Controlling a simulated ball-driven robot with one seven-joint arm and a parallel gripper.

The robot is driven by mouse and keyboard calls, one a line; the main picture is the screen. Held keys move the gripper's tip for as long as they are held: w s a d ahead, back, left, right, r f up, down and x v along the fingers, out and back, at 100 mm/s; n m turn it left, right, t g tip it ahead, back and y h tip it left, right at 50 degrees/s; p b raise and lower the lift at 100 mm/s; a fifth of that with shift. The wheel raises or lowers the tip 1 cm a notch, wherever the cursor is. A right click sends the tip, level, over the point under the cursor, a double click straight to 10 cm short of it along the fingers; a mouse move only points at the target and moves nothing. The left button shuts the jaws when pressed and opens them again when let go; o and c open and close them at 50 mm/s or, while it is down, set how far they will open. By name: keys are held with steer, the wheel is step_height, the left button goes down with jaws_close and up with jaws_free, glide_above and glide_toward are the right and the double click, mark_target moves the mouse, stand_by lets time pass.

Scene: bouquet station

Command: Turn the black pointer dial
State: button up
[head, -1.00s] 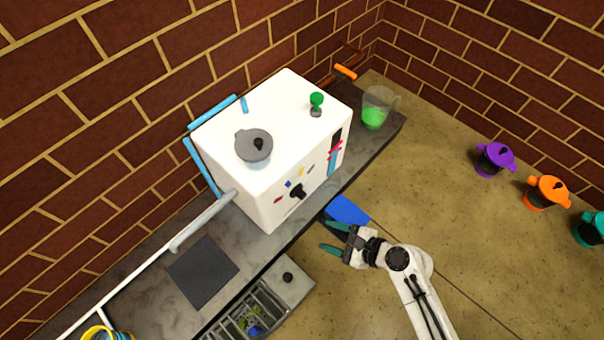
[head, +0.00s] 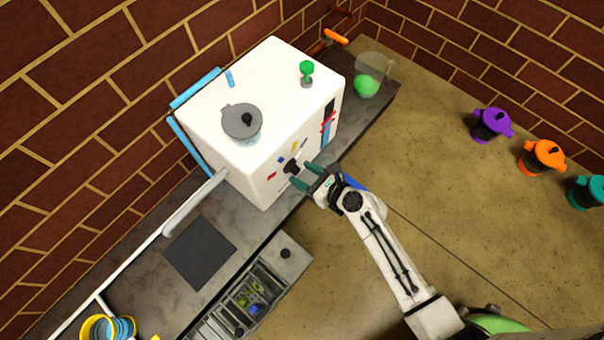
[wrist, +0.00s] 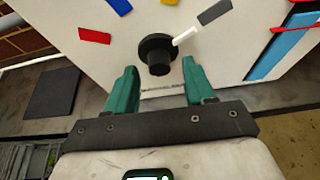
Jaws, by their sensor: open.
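The black pointer dial (wrist: 158,54) sits on the front face of the white box-shaped machine (head: 265,90). In the wrist view its white pointer aims up and right, toward a grey mark (wrist: 215,12). Red, blue and yellow marks also lie around the dial. In the head view the dial (head: 292,167) is small and partly beside my fingers. My gripper (head: 303,176) is open with teal fingers, close in front of the dial. In the wrist view the gripper (wrist: 158,88) has the dial between and just beyond its fingertips, with no clear contact.
A green knob (head: 307,70) and grey lidded pot (head: 241,122) are on the machine's top. A jug of green liquid (head: 371,75) stands behind it on the counter. A drawer (head: 250,295) stands open at lower left. Purple (head: 491,125), orange (head: 541,157) and teal canisters (head: 588,191) stand right.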

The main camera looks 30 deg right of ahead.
steer(key=shift+w+a+f, duration=0.15)
steer(key=shift+w+f, duration=0.05)
steer(key=shift+w, duration=0.3)
jaws_close()
